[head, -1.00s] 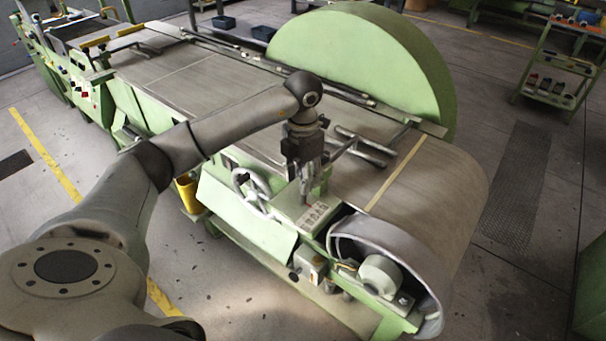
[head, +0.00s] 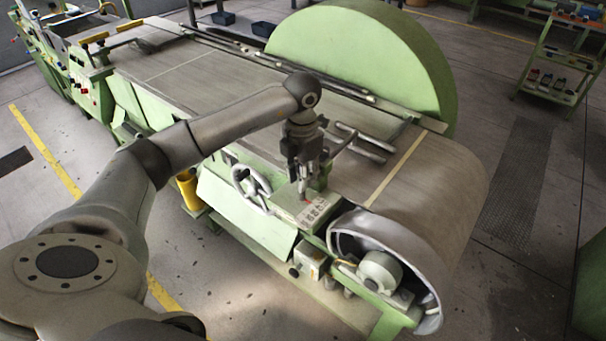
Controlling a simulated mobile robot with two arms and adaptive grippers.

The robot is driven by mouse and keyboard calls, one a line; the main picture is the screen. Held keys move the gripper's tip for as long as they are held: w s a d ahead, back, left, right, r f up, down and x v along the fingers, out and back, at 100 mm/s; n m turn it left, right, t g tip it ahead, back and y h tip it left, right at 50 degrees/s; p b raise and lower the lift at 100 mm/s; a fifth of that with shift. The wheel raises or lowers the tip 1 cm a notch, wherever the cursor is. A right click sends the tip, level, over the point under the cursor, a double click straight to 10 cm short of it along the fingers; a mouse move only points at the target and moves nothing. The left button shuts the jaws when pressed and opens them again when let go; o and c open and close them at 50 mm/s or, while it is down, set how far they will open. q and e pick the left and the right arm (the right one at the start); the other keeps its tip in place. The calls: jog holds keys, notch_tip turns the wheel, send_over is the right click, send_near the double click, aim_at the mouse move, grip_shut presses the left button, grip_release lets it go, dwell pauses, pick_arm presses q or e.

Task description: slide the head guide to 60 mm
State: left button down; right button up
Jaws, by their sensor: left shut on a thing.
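My left gripper (head: 302,192) points down at the bed's near edge, just above a green box with buttons (head: 314,211). It is shut on a small part there, apparently of the head guide; the fingers hide most of it. My right gripper is not in view.
A handwheel (head: 250,187) is on the near side, left of my gripper. A big green rounded guard (head: 355,50) stands behind the bed. A small motor (head: 380,270) sits inside the open roller end. A shelf cart (head: 556,62) is at upper right; floor lies clear right of the roller.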

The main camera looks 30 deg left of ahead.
pick_arm(q)
jog(key=shift+s+f, duration=0.15)
jog(key=shift+s, duration=0.3)
jog(key=shift+s+a+r, duration=0.1)
jog(key=shift+s+r, duration=0.2)
jog(key=shift+s, duration=0.2)
jog(key=c, duration=1.4)
grip_release()
jog(key=shift+w+f, duration=0.1)
jog(key=shift+w, duration=0.15)
jog(key=shift+s, duration=0.1)
notch_tip(320, 180, up, 12)
